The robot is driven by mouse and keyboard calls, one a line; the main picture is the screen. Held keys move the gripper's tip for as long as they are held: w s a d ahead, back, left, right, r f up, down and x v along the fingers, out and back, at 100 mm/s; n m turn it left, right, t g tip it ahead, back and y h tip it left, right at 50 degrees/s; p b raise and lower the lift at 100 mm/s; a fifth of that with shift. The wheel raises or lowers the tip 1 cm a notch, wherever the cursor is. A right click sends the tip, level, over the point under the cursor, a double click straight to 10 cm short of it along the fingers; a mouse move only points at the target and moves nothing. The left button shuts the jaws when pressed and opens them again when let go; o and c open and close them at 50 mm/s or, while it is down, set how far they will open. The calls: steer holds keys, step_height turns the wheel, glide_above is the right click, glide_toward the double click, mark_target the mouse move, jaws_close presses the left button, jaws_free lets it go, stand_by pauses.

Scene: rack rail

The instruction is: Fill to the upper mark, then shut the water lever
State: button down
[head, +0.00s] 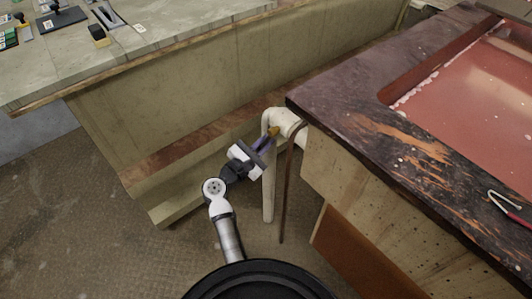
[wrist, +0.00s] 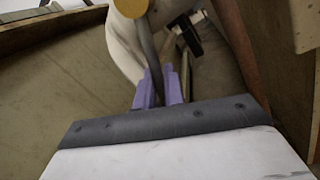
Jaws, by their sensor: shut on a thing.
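The water lever shows in the wrist view as a grey rod (wrist: 148,48) with a round yellow knob (wrist: 130,7) at its end. In the head view the yellow knob (head: 274,131) sits by the bend of a pale pipe (head: 268,190). My gripper (head: 268,141) reaches the lever from the lower left, beside the pipe. In the wrist view its purple fingers (wrist: 160,80) are shut around the grey rod. I cannot make out an upper mark, a water level or whether water flows.
A dark, worn counter (head: 345,100) with a reddish basin (head: 480,85) stands right of the pipe. A thin brown pipe (head: 285,190) hangs close by. A pale workbench (head: 150,50) with small items stands behind on the left. The floor (head: 110,240) at left is clear.

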steer(key=shift+w+a+r+m+b, duration=0.15)
steer(key=shift+w+a+m+b, duration=0.2)
steer(key=shift+m+b, duration=0.7)
steer(key=shift+r, duration=0.1)
steer(key=c, duration=1.6)
jaws_free()
steer(key=shift+d+r+n+p, duration=0.1)
steer(key=shift+n+p, duration=0.25)
